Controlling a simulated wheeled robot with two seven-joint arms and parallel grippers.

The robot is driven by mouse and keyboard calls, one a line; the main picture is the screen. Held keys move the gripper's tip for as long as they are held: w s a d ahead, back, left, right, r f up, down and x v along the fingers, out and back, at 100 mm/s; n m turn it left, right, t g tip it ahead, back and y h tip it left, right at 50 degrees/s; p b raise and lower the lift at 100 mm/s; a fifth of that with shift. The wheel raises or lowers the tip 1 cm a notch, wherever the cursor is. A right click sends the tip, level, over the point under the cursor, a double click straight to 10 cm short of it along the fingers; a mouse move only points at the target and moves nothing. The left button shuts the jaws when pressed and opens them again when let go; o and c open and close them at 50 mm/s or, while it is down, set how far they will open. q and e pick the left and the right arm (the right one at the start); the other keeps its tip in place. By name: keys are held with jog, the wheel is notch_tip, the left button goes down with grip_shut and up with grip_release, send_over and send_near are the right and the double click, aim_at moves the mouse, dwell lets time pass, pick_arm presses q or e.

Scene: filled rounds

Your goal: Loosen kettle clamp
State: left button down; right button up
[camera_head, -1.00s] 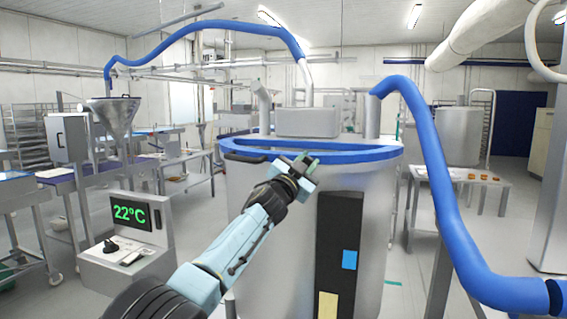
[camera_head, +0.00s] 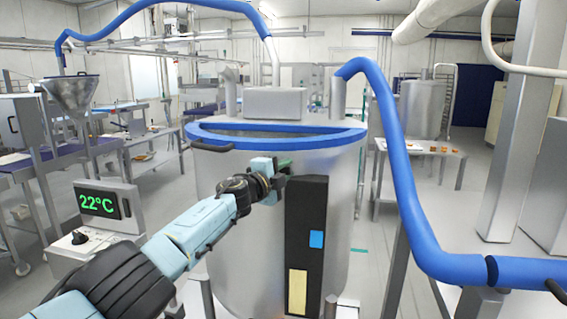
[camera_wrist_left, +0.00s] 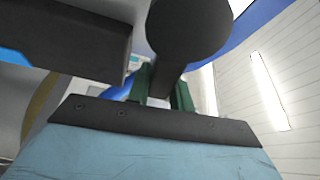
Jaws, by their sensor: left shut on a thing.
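The kettle (camera_head: 240,240) is a large steel drum with a blue rim (camera_head: 345,138) and a dark panel on its front. My left gripper (camera_head: 281,167) is at the kettle's upper front, just below the rim and by the top of the dark panel. In the left wrist view its green fingers (camera_wrist_left: 162,88) are shut around the stem of a dark clamp handle with a rounded end (camera_wrist_left: 188,28). In the head view the gripper hides the clamp. My right gripper is not in view.
A black handle (camera_head: 212,146) sticks out at the rim's left. A control box (camera_head: 100,210) reading 22°C stands at left. A blue hose (camera_head: 412,190) runs down the right side. A table (camera_head: 420,155) with small orange items stands behind it.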

pick_arm(q)
jog(key=shift+f+m, duration=0.45)
jog(key=shift+m, duration=0.25)
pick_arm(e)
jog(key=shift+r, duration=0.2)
pick_arm(q)
jog(key=shift+f+y, duration=0.1)
jog(key=shift+y, duration=0.2)
jog(key=c, duration=1.2)
grip_release()
jog(key=shift+c, duration=0.2)
